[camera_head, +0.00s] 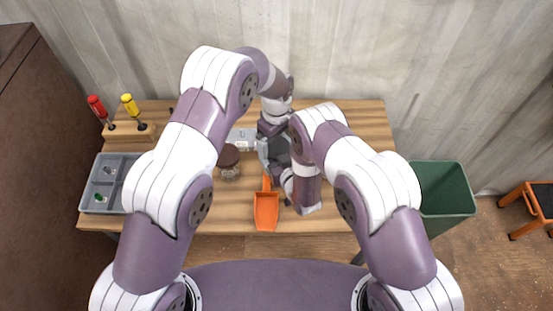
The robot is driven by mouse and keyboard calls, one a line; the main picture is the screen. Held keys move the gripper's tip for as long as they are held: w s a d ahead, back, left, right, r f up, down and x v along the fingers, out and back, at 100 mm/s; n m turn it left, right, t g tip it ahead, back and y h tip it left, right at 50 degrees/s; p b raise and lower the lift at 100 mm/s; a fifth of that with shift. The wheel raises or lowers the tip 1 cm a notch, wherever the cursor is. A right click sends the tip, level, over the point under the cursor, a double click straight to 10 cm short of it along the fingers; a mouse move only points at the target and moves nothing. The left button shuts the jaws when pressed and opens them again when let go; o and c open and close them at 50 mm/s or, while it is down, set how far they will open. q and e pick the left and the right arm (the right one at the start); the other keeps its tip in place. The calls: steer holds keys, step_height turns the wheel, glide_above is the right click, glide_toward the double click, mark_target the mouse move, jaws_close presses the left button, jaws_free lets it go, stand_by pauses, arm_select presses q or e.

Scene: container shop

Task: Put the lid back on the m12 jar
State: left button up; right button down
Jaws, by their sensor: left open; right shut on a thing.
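A small clear jar (230,173) with metallic-looking contents stands on the wooden table left of the middle. A dark brown round lid (229,154) shows at its top; I cannot tell whether it is seated. My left gripper (267,157) is open, pointing down over the table to the right of the jar, partly hidden by its own wrist. My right gripper (285,190) is low over the table, right of the jar, near an orange scoop. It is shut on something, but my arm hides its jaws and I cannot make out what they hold.
The orange scoop (265,211) lies near the table's front edge. A grey compartment tray (91,189) with small parts is at the left. Red (97,106) and yellow (130,104) screwdrivers stand in a wooden holder behind it. A green bin (443,190) is right of the table.

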arm_select(q)
steer(key=shift+f, duration=0.9)
steer(key=c, duration=1)
steer(key=m, duration=1)
steer(key=o, duration=1)
